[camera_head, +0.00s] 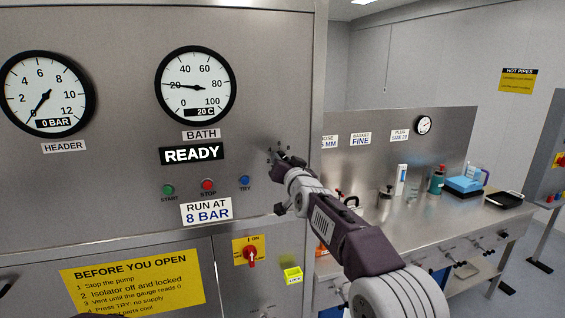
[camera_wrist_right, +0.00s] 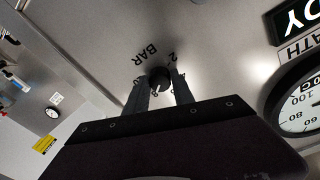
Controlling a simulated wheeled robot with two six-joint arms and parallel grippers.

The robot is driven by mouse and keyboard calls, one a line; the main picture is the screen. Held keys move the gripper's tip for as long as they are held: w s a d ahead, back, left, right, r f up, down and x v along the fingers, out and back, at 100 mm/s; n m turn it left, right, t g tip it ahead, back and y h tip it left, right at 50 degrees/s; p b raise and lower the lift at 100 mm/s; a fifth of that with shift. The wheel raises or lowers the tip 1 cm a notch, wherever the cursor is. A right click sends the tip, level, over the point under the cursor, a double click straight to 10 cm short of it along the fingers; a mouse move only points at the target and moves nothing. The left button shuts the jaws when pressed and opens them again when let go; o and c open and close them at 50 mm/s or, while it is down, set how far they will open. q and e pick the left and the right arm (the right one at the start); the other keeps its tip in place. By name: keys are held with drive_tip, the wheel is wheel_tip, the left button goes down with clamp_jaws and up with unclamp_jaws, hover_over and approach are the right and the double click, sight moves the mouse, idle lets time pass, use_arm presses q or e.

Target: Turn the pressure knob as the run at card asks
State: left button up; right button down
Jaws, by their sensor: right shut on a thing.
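The pressure knob (camera_wrist_right: 158,77) is a small dark round knob on the steel panel, with a scale marked BAR around it. In the right wrist view my right gripper (camera_wrist_right: 160,88) has a finger on each side of it and is shut on it. In the head view my right gripper (camera_head: 281,160) covers most of the knob and part of its scale; where the knob points is not clear. The run at card (camera_head: 206,211) reads 8 BAR. The header gauge (camera_head: 45,93) reads 0 BAR.
Start (camera_head: 168,190), stop (camera_head: 208,185) and try (camera_head: 245,181) buttons sit left of my right gripper. A READY sign (camera_head: 192,154) is above them. A red isolator switch (camera_head: 251,256) is below. A steel bench (camera_head: 430,235) with bottles stands at right.

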drive_tip(key=shift+f, duration=0.4)
drive_tip(key=c, duration=1.1)
unclamp_jaws()
drive_tip(key=shift+r, duration=0.25)
drive_tip(key=b+v, duration=0.4)
drive_tip(key=v, duration=0.5)
drive_tip(key=shift+s+b, duration=0.1)
drive_tip(key=shift+b, duration=0.3)
